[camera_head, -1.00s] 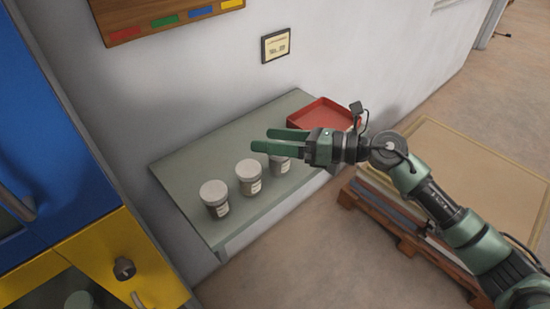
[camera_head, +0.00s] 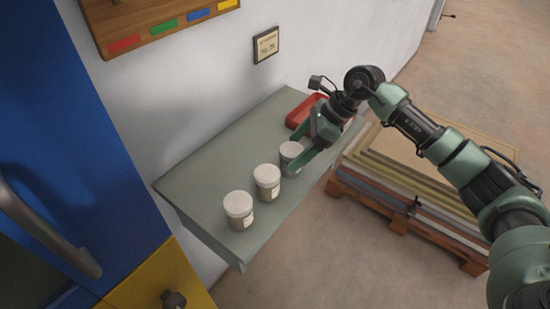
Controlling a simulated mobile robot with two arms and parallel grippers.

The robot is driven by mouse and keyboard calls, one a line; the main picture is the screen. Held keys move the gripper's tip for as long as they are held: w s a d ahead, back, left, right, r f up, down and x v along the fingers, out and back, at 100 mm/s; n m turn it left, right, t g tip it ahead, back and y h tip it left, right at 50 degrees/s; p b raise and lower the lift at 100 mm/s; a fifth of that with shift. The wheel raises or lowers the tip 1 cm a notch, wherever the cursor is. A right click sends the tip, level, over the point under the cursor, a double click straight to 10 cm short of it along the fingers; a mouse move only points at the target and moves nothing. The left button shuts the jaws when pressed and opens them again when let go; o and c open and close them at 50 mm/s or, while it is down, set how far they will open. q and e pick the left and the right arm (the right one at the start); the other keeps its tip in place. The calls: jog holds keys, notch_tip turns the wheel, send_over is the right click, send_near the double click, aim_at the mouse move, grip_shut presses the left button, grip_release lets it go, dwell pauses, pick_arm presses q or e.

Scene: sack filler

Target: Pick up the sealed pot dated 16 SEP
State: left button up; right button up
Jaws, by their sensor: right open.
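Three sealed pots with pale lids and white labels stand in a row on a grey-green wall shelf (camera_head: 205,170). The front pot (camera_head: 239,211) is nearest the shelf's left end, the middle pot (camera_head: 267,183) is beside it, and the third pot (camera_head: 289,152) is farthest right. The label dates are too small to read. My right gripper (camera_head: 304,163) is open and points down at the third pot, one finger in front of its right side. I cannot tell whether it touches the pot. My left gripper is not in view.
A red tray (camera_head: 303,110) sits at the shelf's far end behind my right gripper. A framed sign (camera_head: 266,45) and a wooden board (camera_head: 150,25) with coloured tags hang on the wall. Blue and yellow cabinet doors stand at left. A pallet of sheets (camera_head: 420,205) lies at right.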

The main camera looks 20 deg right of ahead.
aim_at(285, 160)
jog(key=shift+w+a+f+p, duration=0.15)
jog(key=shift+f+p, duration=0.25)
jog(key=shift+f, duration=0.2)
jog(key=shift+w+a+f+p, duration=0.1)
jog(key=shift+f+p, duration=0.25)
jog(key=shift+f, duration=0.2)
jog(key=p+x, duration=0.1)
jog(key=x, duration=0.1)
jog(key=shift+w+a+f, duration=0.2)
jog(key=shift+a, duration=0.2)
jog(key=shift+w+a+f, duration=0.15)
jog(key=shift+a+f, duration=0.25)
jog(key=shift+f, duration=0.2)
jog(key=shift+d, duration=0.1)
jog(key=c, duration=1.4)
jog(key=shift+c, duration=0.5)
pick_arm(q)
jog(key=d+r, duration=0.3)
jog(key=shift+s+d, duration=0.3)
pick_arm(e)
jog(key=shift+r, duration=0.15)
